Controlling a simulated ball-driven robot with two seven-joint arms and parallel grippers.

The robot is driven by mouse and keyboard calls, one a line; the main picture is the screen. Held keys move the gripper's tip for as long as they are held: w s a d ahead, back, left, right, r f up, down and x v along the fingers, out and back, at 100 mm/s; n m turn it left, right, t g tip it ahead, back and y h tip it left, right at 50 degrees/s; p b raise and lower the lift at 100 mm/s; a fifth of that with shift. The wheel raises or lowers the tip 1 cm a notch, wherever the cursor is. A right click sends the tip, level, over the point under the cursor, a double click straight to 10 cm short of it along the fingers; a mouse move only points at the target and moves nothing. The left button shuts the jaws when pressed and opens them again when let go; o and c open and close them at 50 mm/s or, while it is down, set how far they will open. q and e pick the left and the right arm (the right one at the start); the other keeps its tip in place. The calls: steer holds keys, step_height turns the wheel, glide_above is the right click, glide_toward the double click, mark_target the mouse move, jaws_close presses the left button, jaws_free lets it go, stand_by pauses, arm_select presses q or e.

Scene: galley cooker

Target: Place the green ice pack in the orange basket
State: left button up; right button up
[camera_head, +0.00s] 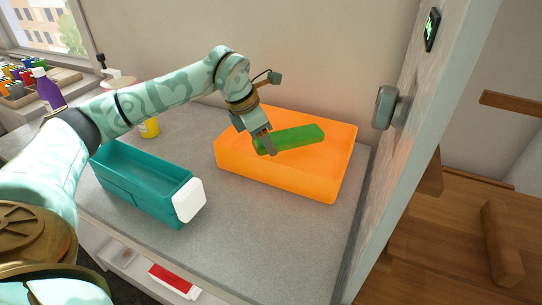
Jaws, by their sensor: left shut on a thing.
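The green ice pack (292,138) is a long bar, held roughly level over the orange basket (276,182). My left gripper (262,145) is shut on the left end of the ice pack, above the basket opening. The orange basket is a wide open box on the grey counter, against the back wall. I cannot tell whether the ice pack touches the basket floor. My right gripper is not in view.
A teal bin (140,182) with a white front piece stands left of the basket. A yellow can (149,128) and a purple bottle (48,90) are farther left. A wall panel with a knob (386,108) rises at the right. The counter in front of the basket is clear.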

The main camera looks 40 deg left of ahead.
arm_select(q)
step_height(320, 180, down, 4)
steer(key=shift+f+b, duration=0.1)
steer(key=shift+b, duration=0.65)
steer(key=shift+r, duration=0.2)
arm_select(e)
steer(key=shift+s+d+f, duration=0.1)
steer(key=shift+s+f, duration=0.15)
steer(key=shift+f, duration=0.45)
arm_select(q)
steer(key=shift+s, duration=0.1)
steer(key=o, duration=1)
steer(key=shift+f, duration=0.15)
steer(key=shift+o, duration=0.2)
steer(key=p+v, duration=0.4)
steer(key=v, duration=0.8)
steer(key=shift+p, duration=0.3)
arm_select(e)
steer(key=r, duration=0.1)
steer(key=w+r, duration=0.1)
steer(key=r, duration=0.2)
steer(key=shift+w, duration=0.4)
